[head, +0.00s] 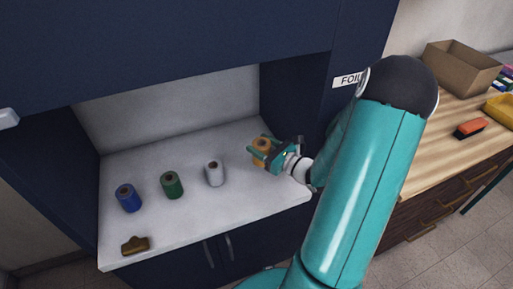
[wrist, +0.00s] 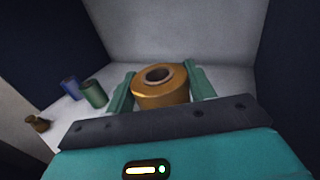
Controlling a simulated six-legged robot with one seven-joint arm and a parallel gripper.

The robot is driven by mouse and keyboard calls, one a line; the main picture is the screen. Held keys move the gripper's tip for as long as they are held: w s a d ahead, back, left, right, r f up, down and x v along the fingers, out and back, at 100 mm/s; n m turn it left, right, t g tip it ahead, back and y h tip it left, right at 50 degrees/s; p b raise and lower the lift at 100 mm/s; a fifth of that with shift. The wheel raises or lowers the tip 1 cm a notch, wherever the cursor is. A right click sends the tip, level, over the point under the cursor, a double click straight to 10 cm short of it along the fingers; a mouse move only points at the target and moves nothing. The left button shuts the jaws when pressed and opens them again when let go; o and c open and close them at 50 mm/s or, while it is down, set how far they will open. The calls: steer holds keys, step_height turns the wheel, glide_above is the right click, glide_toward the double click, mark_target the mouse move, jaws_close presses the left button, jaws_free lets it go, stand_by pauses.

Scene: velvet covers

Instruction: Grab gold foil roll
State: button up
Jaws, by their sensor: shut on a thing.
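The gold foil roll (head: 262,144) stands upright at the right end of the white shelf, in the dark blue cabinet. In the wrist view the gold roll (wrist: 161,86) sits between the two teal fingers, with its open core facing up. My gripper (head: 265,152) is shut on the gold roll from the front right. The lower part of the roll is hidden by my gripper in the wrist view. I cannot tell whether its base still touches the shelf.
A silver roll (head: 214,173), a green roll (head: 172,185) and a blue roll (head: 128,198) stand in a row to the left. A brass clip (head: 135,245) lies near the front left edge. Cabinet walls enclose the shelf. A wooden counter (head: 450,140) on the right holds a cardboard box (head: 462,72) and a brush (head: 469,128).

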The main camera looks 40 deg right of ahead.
steer(key=s+r, duration=0.4)
steer(key=s, duration=0.5)
steer(key=shift+a+r, duration=0.15)
